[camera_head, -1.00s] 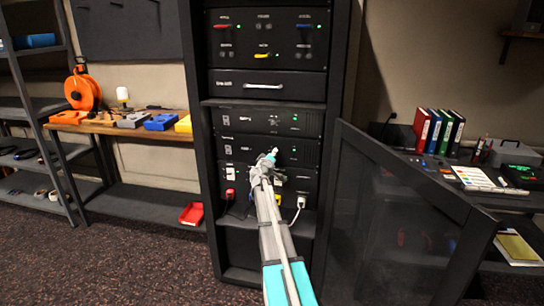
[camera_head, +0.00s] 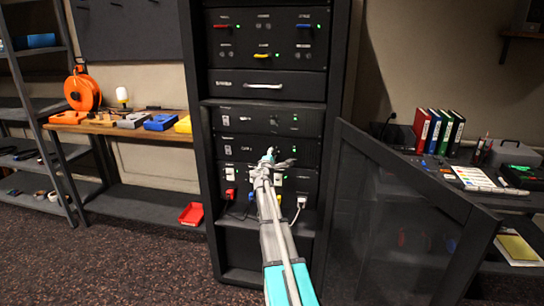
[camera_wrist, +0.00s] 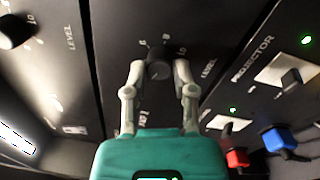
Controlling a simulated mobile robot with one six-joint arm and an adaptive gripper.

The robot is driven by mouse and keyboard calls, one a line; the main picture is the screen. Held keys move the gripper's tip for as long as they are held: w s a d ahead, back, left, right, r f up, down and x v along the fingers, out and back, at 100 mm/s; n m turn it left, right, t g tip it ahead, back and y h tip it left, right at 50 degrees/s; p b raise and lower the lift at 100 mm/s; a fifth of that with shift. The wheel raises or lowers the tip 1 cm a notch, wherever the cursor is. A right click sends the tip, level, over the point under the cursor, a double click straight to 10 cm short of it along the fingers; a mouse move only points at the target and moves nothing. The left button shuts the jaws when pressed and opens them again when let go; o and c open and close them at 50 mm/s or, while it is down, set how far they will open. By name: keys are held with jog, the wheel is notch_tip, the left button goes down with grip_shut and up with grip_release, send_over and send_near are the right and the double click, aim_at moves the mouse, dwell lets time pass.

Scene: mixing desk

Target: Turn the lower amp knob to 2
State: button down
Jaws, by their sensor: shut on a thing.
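The lower amp knob (camera_wrist: 158,62) is a dark round knob on a black panel in the wrist view, with small white scale marks around it. My gripper (camera_wrist: 159,76) has one finger on each side of it and is shut on it. Where the pointer stands is too unclear to read. In the head view my gripper (camera_head: 268,160) is at the lower amp (camera_head: 236,150) in the rack and hides the knob. The upper amp's knob (camera_wrist: 16,32) is at the left edge of the wrist view, clear of the fingers.
Below the amp is a panel with projector switches (camera_wrist: 290,75), green lights, and red (camera_wrist: 237,158) and blue (camera_wrist: 280,138) plugs. The open mesh rack door (camera_head: 395,220) stands right of my arm. A workbench (camera_head: 125,128) is left of the rack.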

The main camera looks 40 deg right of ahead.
jog(key=n, duration=0.5)
dwell(0.4)
jog(key=shift+c, duration=2.2)
grip_release()
jog(key=shift+m, duration=0.4)
